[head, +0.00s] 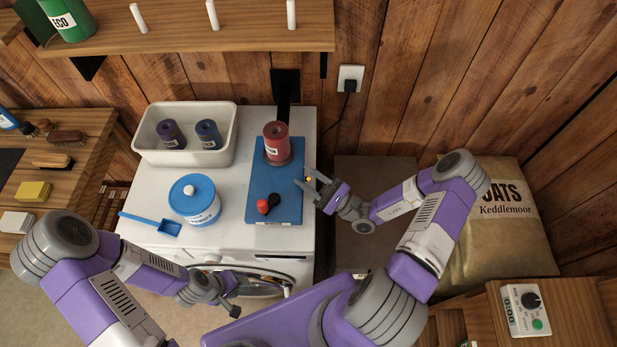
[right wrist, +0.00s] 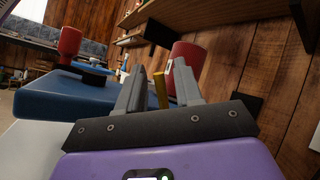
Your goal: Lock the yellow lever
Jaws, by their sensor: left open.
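A blue base plate (head: 262,190) lies on the white appliance top, with a red cylinder (head: 276,140) at its far end and a red-and-black knob (head: 264,206) near its front. The yellow lever (head: 308,179) shows as a small spot at the plate's right side. My right gripper (head: 310,186) is beside it, fingers apart. In the right wrist view the yellow lever (right wrist: 160,90) stands upright between the two fingertips, partly hidden by the gripper's body; contact cannot be told. My left gripper (head: 232,302) is open and empty, low in front of the appliance.
A white tub (head: 185,158) with two dark cylinders, a blue-lidded jar (head: 194,200) and a blue scoop (head: 150,224) share the appliance top (head: 232,215). A wooden shelf (head: 180,40) overhangs the back. An oats sack (head: 505,215) stands at right, a socket (head: 350,78) on the wall.

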